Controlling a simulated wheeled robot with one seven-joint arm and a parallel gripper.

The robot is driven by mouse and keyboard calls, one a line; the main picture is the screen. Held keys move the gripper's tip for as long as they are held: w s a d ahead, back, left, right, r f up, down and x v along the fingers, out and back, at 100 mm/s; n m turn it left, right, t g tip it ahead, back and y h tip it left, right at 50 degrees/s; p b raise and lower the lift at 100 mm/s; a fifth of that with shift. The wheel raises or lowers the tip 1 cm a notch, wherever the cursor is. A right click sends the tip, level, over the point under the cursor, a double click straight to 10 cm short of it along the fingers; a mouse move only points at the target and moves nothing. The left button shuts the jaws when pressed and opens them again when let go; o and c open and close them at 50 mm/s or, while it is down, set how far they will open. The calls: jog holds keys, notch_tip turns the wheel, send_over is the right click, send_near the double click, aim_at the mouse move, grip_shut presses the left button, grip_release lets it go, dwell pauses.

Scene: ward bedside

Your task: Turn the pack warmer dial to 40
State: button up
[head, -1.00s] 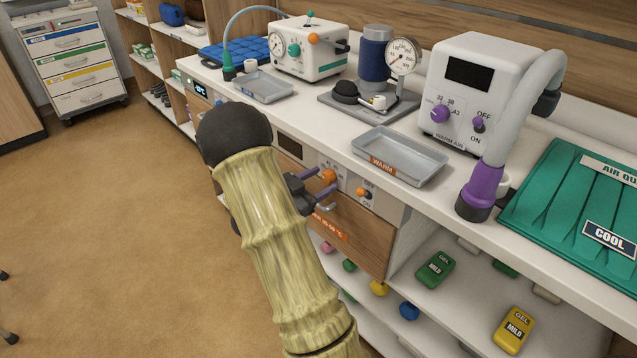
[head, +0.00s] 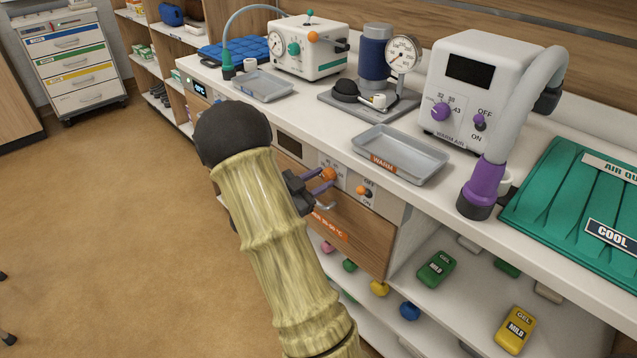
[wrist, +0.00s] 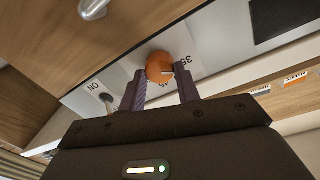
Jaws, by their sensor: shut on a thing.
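The pack warmer is a wooden-fronted drawer unit under the counter, with a pale control panel (head: 352,186). Its round orange dial (head: 328,174) also shows in the wrist view (wrist: 159,67). My gripper (head: 323,181) is at the panel with its purple fingers shut on the dial, one on each side in the wrist view (wrist: 163,76). A light mark shows on the dial's lower right there, towards the printed 35. A 45 is partly visible below the dial; other numbers are hidden by the fingers. The exact setting cannot be read.
An orange OFF/ON switch (head: 364,192) is close beside the dial. A metal drawer handle (wrist: 95,9) is near the fingers. Above, the counter holds a grey tray (head: 400,153) and a warm air unit with a purple dial (head: 440,112).

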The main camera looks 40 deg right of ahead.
jog(key=m+b, duration=0.2)
jog(key=m, duration=0.1)
jog(key=m+b, duration=0.1)
jog(key=b, duration=0.1)
jog(key=shift+f+m, duration=0.25)
jog(key=shift+m, duration=0.05)
jog(key=shift+r+m+b, duration=0.15)
jog(key=shift+m+b, duration=1)
jog(key=shift+m, duration=0.05)
jog(key=shift+y, duration=0.3)
jog(key=o, duration=1)
jog(key=shift+r, duration=0.1)
jog(key=shift+c, duration=0.2)
jog(key=a+p, duration=0.2)
jog(key=a, duration=1.5)
jog(key=shift+s+a+r+p, duration=0.2)
jog(key=shift+s+r+p, duration=0.1)
jog(key=shift+s+r, duration=0.05)
